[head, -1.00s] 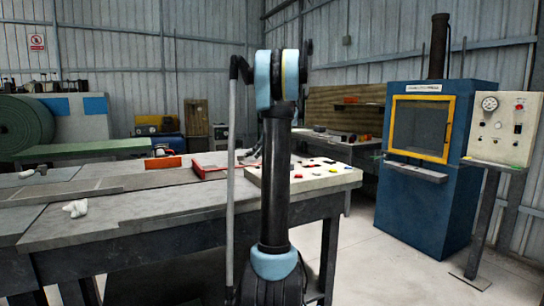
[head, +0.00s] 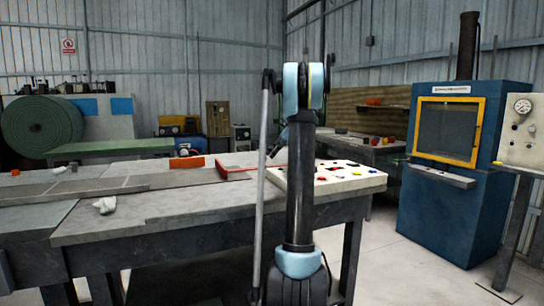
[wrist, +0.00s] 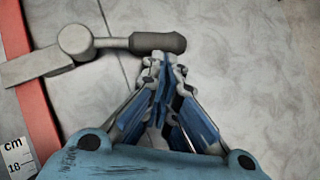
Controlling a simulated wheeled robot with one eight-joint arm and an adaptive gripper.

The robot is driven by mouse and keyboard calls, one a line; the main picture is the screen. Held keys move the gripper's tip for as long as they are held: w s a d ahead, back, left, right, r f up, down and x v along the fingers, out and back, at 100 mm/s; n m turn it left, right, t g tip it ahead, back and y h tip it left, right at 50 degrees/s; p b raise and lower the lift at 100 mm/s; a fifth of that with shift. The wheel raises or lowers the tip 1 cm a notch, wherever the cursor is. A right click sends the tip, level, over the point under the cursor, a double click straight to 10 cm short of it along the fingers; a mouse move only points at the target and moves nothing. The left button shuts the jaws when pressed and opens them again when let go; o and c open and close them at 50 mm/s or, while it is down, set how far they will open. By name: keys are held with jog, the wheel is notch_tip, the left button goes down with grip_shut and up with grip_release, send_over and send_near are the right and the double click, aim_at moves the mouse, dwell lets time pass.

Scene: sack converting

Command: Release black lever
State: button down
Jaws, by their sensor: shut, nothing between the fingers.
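The black lever (wrist: 158,43) shows in the wrist view as a dark grip on a short grey rod. The rod runs left to a round metal pivot (wrist: 75,41) with a flat grey bar beside it. My gripper (wrist: 160,62) is shut and empty. Its fingertips are just below the grip in the picture, close to it; I cannot tell whether they touch. In the head view the lever cannot be made out, and my gripper is mostly hidden behind my arm.
A red strip (wrist: 38,100) and a ruler scale (wrist: 17,158) lie at the left of the wrist view. In the head view, a cream button panel (head: 330,176) is on the grey worktable (head: 150,222). A blue machine (head: 450,205) stands right, beyond open floor.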

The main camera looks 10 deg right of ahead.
dwell(0.4)
jog(key=w+v, duration=0.1)
jog(key=v, duration=0.8)
jog(key=shift+d+r, duration=0.3)
jog(key=shift+d, duration=0.25)
